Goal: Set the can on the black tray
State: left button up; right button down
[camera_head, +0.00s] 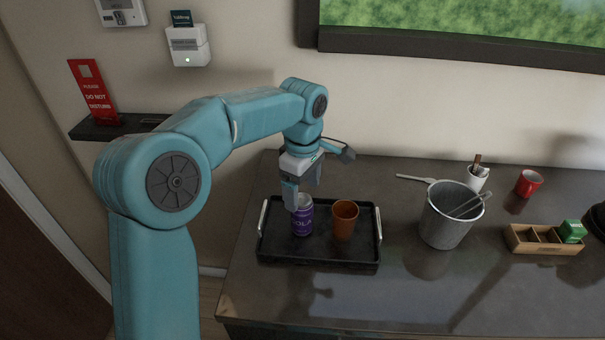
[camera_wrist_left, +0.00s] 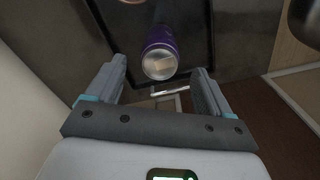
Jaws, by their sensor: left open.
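A purple can (camera_head: 302,219) stands upright on the black tray (camera_head: 320,262), towards its left side. In the left wrist view the can (camera_wrist_left: 159,55) shows ahead of the fingers, near the tray's edge. My left gripper (camera_head: 302,196) is at the can's top, coming down from above and behind. In the left wrist view its two fingers (camera_wrist_left: 160,88) are spread apart with nothing between their tips, and the can's top lies just beyond them. My right gripper is not in view.
An orange cup (camera_head: 344,218) stands on the tray, right of the can. A metal ice bucket (camera_head: 449,220) with tongs stands right of the tray. A wooden box (camera_head: 540,240), a red mug (camera_head: 528,183) and a white cup (camera_head: 477,180) are farther right. The counter's front is clear.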

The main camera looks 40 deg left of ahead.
pick_arm(q)
jog(key=shift+r, duration=2.3)
